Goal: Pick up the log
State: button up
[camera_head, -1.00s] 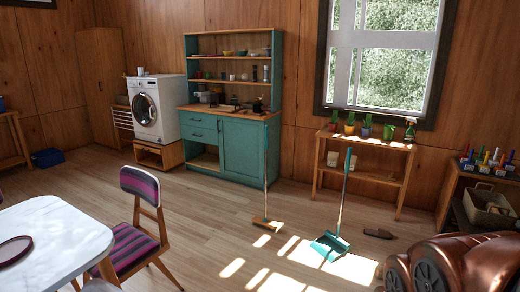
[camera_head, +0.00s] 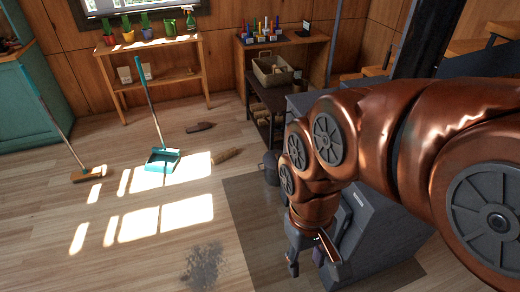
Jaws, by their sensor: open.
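A short light-brown log (camera_head: 227,155) lies on the wooden floor, to the right of the teal dustpan. My gripper (camera_head: 306,264) hangs at the end of my copper arm, nearer to me and to the right of the log. Its fingers point down and are open, with nothing seen between them. It is well apart from the log and in front of a grey box-shaped thing.
A teal dustpan (camera_head: 163,160), a broom (camera_head: 88,174) and a dark brown object (camera_head: 200,127) are near the log. A shelf with a basket (camera_head: 278,72) stands behind. A dark grey patch (camera_head: 204,265) marks the front floor. Sunlit floor at left is mostly clear.

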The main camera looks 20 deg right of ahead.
aim_at(232, 152)
jog(key=z, duration=0.2)
jog(key=i, duration=1.65)
jog(key=u, duration=0.8)
jog(key=i, duration=1.65)
jog(key=u, duration=1)
jog(key=i, duration=0.25)
jog(key=z, duration=0.1)
